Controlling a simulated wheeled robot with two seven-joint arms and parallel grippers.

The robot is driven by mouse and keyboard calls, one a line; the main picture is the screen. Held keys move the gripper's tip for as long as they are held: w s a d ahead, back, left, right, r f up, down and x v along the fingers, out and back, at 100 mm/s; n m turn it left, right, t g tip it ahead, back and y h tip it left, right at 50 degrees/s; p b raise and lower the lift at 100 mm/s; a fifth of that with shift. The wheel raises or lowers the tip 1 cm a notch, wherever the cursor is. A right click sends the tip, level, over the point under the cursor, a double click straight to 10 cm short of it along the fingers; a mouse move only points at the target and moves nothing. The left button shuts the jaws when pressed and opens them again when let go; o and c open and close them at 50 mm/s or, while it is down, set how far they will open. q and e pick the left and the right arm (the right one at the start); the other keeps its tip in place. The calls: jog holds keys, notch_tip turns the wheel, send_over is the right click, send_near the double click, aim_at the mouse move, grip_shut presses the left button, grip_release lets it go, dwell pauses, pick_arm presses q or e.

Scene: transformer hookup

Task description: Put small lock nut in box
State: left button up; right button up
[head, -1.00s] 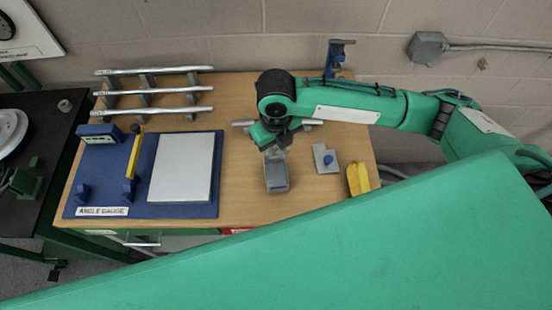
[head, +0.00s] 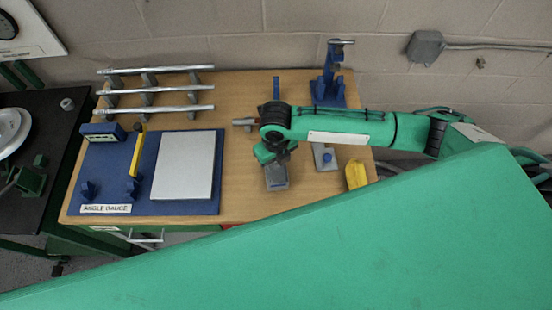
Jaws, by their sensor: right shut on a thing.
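A small grey open box (head: 277,180) stands on the wooden workbench, right of the blue angle gauge board. My right gripper (head: 273,160) comes in from the right and points down at the box's far end, covering part of it. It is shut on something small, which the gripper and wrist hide. I take this to be the small lock nut, but I cannot make it out. I cannot tell whether the fingertips are above the box or inside it. My left gripper is not in view.
The angle gauge board (head: 110,180) carries a light plate (head: 182,166). A rack of metal bars (head: 155,91) stands behind it. A grey plate with a blue knob (head: 327,158), a yellow object (head: 356,174) and a blue stand (head: 329,88) are to the right. A strip of bench left of the box is clear.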

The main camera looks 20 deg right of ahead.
jog(key=shift+f, duration=0.5)
jog(key=o, duration=1)
jog(key=shift+r, duration=0.15)
jog(key=shift+r, duration=0.3)
jog(key=shift+r+b, duration=1.75)
jog(key=shift+r, duration=4.45)
jog(key=shift+s+f, duration=0.1)
